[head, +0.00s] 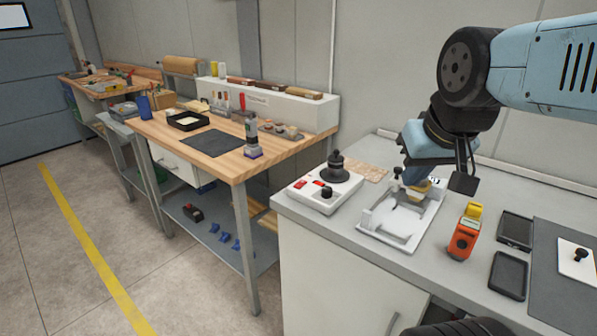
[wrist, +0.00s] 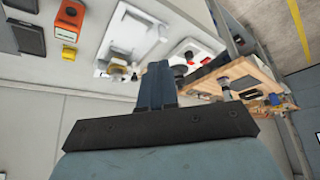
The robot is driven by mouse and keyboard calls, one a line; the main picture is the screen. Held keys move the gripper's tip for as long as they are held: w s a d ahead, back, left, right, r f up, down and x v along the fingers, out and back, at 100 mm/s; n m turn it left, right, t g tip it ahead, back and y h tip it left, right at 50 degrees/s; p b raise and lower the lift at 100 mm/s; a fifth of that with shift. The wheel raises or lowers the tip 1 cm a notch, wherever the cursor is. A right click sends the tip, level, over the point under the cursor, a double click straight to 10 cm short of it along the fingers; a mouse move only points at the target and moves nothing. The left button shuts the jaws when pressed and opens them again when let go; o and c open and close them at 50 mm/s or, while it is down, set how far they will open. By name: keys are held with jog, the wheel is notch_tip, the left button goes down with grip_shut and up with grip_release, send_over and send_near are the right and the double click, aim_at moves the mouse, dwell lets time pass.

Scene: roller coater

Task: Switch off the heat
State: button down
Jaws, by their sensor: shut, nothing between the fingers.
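A white box unit (head: 306,197) stands at the left end of the grey bench in the head view. It has red switches (head: 300,184), a black knob (head: 326,192) and a black round part on top (head: 335,168). Which switch is for the heat cannot be read. The unit also shows, partly hidden, beyond my fingers in the wrist view (wrist: 207,50). My gripper (head: 413,174) is shut and empty, low over the white coater frame (head: 385,238), right of the unit. Its closed fingers show in the wrist view (wrist: 157,68).
An orange device with a yellow top (head: 464,240) stands right of the coater, beside black trays (head: 508,275) and a dark mat (head: 555,300). A wooden workbench (head: 215,165) with tools stands at left. Floor is clear along the yellow line (head: 95,250).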

jog(key=w+a+r+n+g, duration=0.1)
jog(key=w+a+r+n, duration=0.1)
jog(key=w, duration=0.5)
jog(key=n+g+h, duration=0.1)
jog(key=n+g, duration=0.3)
jog(key=n, duration=0.3)
send_over(304, 182)
jog(key=s+a, duration=0.1)
jog(key=a, duration=0.1)
notch_tip(304, 182, down, 8)
jog(key=shift+s+d+f, duration=0.1)
jog(key=shift+s+d, duration=0.1)
jog(key=f, duration=0.4)
jog(key=d+f, duration=0.1)
jog(key=f, duration=0.4)
jog(key=w+f, duration=0.1)
jog(key=f, duration=0.4)
jog(key=shift+w+d, duration=0.1)
jog(key=shift+d, duration=0.05)
